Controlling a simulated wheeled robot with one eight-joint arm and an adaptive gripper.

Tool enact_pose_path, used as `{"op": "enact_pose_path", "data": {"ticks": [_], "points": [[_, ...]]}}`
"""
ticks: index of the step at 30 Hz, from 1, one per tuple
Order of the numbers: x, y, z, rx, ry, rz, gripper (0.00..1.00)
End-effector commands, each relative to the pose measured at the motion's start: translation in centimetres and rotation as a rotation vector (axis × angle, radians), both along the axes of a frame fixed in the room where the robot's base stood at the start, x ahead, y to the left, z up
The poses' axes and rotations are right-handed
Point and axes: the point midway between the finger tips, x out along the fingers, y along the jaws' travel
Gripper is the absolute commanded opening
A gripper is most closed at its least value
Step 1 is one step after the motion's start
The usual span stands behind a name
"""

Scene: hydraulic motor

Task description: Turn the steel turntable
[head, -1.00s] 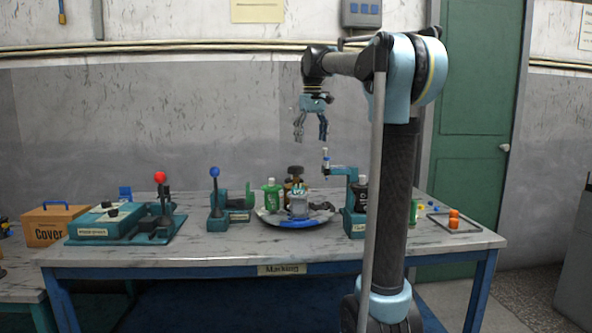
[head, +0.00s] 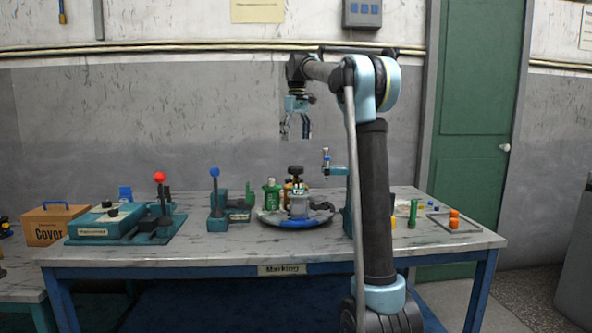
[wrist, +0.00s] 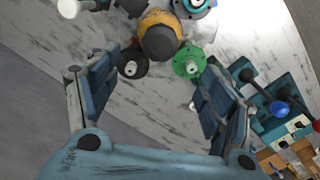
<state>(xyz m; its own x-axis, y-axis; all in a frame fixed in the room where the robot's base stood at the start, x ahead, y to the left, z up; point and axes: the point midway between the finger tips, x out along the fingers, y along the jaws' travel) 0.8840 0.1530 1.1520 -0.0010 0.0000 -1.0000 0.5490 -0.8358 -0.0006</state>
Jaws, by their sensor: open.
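The steel turntable (head: 268,218) is a low round plate on the table, with a blue section on its front rim. A grey motor-like part (head: 299,206), a green bottle (head: 272,195) and a brassy bottle with a black top (head: 295,180) show on or behind it. My gripper (head: 296,129) is open and empty, pointing down high above the turntable and clear of it. In the wrist view its two blue-grey fingers (wrist: 160,85) are spread apart.
A blue-knobbed lever (head: 215,200) stands left of the turntable; a red-knobbed lever unit (head: 160,205) and an orange Cover box (head: 55,226) are further left. A teal stand (head: 340,170) is close on the right, partly behind my arm. Orange pieces (head: 454,219) sit in a tray at right.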

Motion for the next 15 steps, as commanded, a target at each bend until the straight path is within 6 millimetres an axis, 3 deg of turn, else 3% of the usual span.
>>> {"op": "enact_pose_path", "data": {"ticks": [15], "points": [[-0.1, 0.0, -9.0, 0.0, 0.0, 0.0, 0.74]]}}
